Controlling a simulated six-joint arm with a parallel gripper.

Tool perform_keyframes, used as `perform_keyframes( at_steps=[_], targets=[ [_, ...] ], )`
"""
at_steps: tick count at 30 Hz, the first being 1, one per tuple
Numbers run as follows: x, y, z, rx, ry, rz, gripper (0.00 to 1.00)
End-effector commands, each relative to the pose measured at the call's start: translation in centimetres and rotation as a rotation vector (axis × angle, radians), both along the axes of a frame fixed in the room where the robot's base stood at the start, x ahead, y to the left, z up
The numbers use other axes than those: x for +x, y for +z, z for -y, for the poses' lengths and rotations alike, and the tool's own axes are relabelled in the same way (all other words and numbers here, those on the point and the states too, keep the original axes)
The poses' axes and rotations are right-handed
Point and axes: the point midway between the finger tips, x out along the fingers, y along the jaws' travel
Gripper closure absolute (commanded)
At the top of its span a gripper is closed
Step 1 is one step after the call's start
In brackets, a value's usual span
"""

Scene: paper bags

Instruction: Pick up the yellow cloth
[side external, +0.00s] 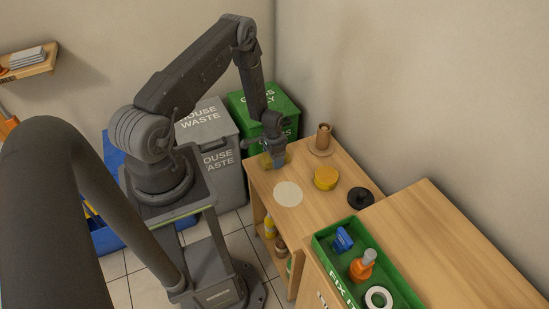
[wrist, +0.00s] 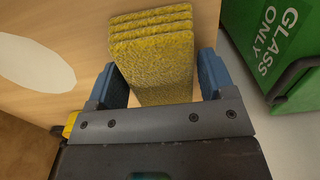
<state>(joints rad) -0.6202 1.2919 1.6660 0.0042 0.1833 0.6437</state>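The yellow cloth (wrist: 152,50) is a thick, rough-textured folded stack with several layers showing at its far end in the wrist view. In the side view the cloth (side external: 265,160) lies at the table's back left corner, partly hidden by my gripper (side external: 275,158). In the wrist view the two blue fingers of my gripper (wrist: 158,62) stand apart, one on each side of the cloth. Narrow gaps seem to show between the fingers and the cloth. The cloth's near end is hidden by the gripper body.
On the wooden table (side external: 304,213) are a pale round disc (side external: 288,194), a yellow round object (side external: 326,178), a brown cylinder (side external: 323,137) and a black round object (side external: 360,198). A green bin (side external: 283,105) stands close behind; a green tray (side external: 334,262) holds tools.

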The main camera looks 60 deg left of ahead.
Motion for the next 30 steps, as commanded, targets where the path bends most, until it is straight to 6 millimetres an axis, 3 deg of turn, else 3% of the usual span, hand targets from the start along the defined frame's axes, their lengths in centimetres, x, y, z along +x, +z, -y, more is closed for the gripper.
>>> perform_keyframes(
  at_steps=[9,20,28,30],
  targets=[
    [0.0,0.0,0.0,0.0,0.0,0.0,0.54],
    [0.1,0.6,0.0,0.001,0.0,0.001,0.54],
    [0.1,4.5,-0.1,0.002,0.0,0.004,0.54],
    [-1.5,5.2,-1.0,-0.001,0.007,0.0,0.54]
  ],
)
